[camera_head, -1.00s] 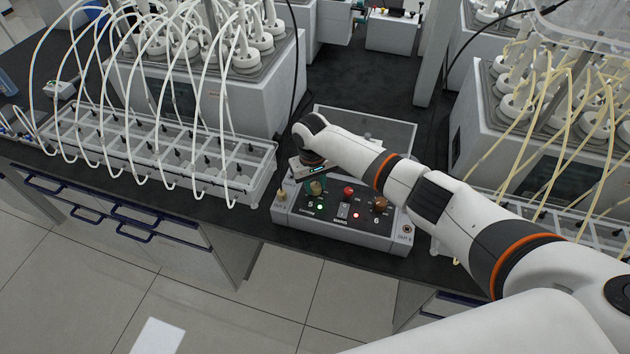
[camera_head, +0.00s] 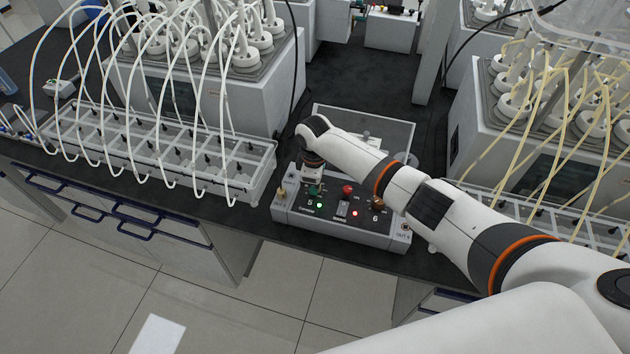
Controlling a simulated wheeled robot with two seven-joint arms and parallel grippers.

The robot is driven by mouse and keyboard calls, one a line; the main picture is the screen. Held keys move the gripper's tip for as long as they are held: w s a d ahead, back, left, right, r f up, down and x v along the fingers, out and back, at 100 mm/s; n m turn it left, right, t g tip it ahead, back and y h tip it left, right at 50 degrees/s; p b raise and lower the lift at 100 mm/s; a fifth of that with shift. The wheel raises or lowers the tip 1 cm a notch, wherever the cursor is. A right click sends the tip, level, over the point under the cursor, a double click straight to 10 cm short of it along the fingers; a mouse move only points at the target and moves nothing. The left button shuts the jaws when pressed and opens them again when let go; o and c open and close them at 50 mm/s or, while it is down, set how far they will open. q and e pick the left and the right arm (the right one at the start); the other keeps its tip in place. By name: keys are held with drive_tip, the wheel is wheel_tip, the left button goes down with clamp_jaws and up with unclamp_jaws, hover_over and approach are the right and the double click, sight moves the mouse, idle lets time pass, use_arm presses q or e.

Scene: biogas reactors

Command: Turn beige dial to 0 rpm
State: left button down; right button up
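The control box (camera_head: 335,229) stands at the bench's front edge, its sloped panel facing me. On the panel's left, a dial on a green patch (camera_head: 312,190) is mostly covered by my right gripper (camera_head: 313,177); its setting cannot be read. My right gripper points down right over this dial, and its fingers are too small and hidden to tell whether they are open or touch it. A brown dial (camera_head: 377,203) is on the panel's right, partly behind my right arm. A green light (camera_head: 319,206) and a red light (camera_head: 354,213) are lit. My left gripper is not in view.
A red button (camera_head: 347,190) sits between the dials, close to my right arm. A clear-sided tray with white tubes (camera_head: 170,150) is to the left, and a bottle unit with yellowish tubes (camera_head: 500,140) to the right.

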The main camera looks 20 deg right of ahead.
drive_tip(key=n, duration=0.3)
drive_tip(key=shift+w+n, duration=0.1)
drive_tip(key=shift+n, duration=0.3)
drive_tip(key=n+b, duration=0.1)
drive_tip(key=n, duration=0.2)
drive_tip(key=shift+n, duration=0.3)
drive_tip(key=n+b, duration=0.1)
drive_tip(key=n, duration=0.2)
drive_tip(key=shift+n+y, duration=0.3)
drive_tip(key=shift+d+n+b, duration=0.1)
drive_tip(key=shift+n+b, duration=0.55)
drive_tip(key=shift+n, duration=1.45)
drive_tip(key=shift+r, duration=0.1)
drive_tip(key=o, duration=1)
drive_tip(key=r+b, duration=0.1)
drive_tip(key=r, duration=0.3)
drive_tip(key=r+b, duration=0.1)
drive_tip(key=r, duration=0.3)
drive_tip(key=r+b, duration=0.1)
drive_tip(key=r, duration=0.3)
drive_tip(key=shift+s+d, duration=0.2)
drive_tip(key=shift+s, duration=0.05)
